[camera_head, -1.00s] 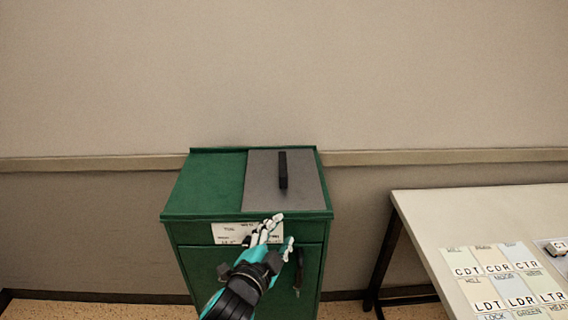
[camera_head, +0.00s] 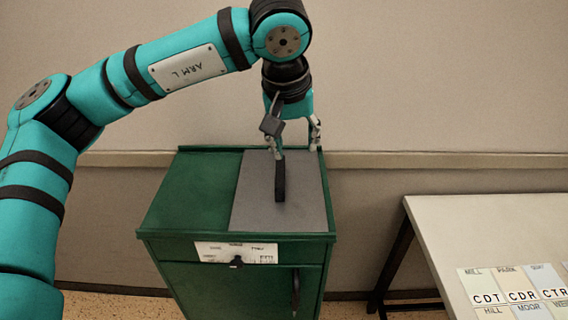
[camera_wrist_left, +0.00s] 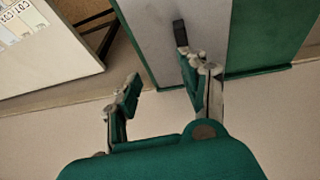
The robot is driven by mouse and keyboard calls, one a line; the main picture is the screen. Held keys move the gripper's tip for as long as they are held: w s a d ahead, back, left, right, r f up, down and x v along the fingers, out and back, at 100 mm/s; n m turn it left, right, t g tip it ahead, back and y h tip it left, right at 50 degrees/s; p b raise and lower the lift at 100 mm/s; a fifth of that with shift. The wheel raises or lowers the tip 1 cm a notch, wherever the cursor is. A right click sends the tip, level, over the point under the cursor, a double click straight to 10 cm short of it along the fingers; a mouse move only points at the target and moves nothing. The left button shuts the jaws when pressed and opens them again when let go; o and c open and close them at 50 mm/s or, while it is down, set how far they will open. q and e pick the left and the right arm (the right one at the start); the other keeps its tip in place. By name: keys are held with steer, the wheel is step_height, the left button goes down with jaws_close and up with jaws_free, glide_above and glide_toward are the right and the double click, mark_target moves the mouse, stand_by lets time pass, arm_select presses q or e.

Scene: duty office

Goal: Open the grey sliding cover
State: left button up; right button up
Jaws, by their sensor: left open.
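The grey sliding cover (camera_head: 258,213) lies on the right part of the top of a green cabinet (camera_head: 187,200). My left gripper (camera_head: 296,150) is open above the back edge of the cabinet, fingers pointing down, close to the far end of the handle. In the left wrist view, the handle (camera_wrist_left: 180,34) shows beyond the right-hand finger of my open gripper (camera_wrist_left: 165,90), and the grey cover (camera_wrist_left: 150,40) lies beyond. I cannot tell whether a finger touches the handle. My right gripper is not in view.
A white label (camera_head: 236,253) and a dark handle (camera_head: 296,292) are on the cabinet's front. A pale table (camera_head: 490,220) with several lettered cards (camera_head: 487,285) stands to the right. The wall (camera_head: 430,80) is close behind the cabinet.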

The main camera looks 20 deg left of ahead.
mark_target(280, 170)
arm_select(q)
steer(key=shift+y, duration=0.7)
steer(key=a+p+x, duration=0.1)
steer(key=x, duration=0.4)
steer(key=w+a+p+x, duration=0.1)
steer(key=x, duration=0.4)
steer(key=a+r+p+x, duration=0.1)
steer(key=x, duration=0.5)
steer(key=shift+w+a, duration=0.1)
steer(key=shift+w, duration=0.25)
steer(key=shift+c, duration=0.4)
jaws_close()
